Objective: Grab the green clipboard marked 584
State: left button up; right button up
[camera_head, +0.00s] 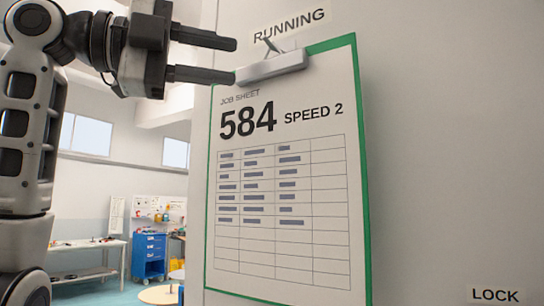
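The green clipboard (361,200) hangs upright on a pale panel, under a "RUNNING" label. Its white job sheet (280,235) reads "584" and "SPEED 2" above a table. A grey metal clip (272,67) is at its top, near a small hook. My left gripper (235,60) comes in from the left at the height of the clip. Its two dark fingers are apart, one above the other, with a gap between them. The lower fingertip appears close to the clip's left end; I cannot tell whether they touch. My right gripper is not in view.
Far off at left are a blue drawer cabinet (149,257), a white workbench (85,246) and a pegboard (160,210). The panel right of the clipboard is bare.

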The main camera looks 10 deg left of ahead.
aim_at(260, 68)
pick_arm(q)
jog(key=x, duration=0.4)
jog(key=shift+d+f+p, duration=0.1)
jog(key=shift+p, duration=0.3)
grip_shut()
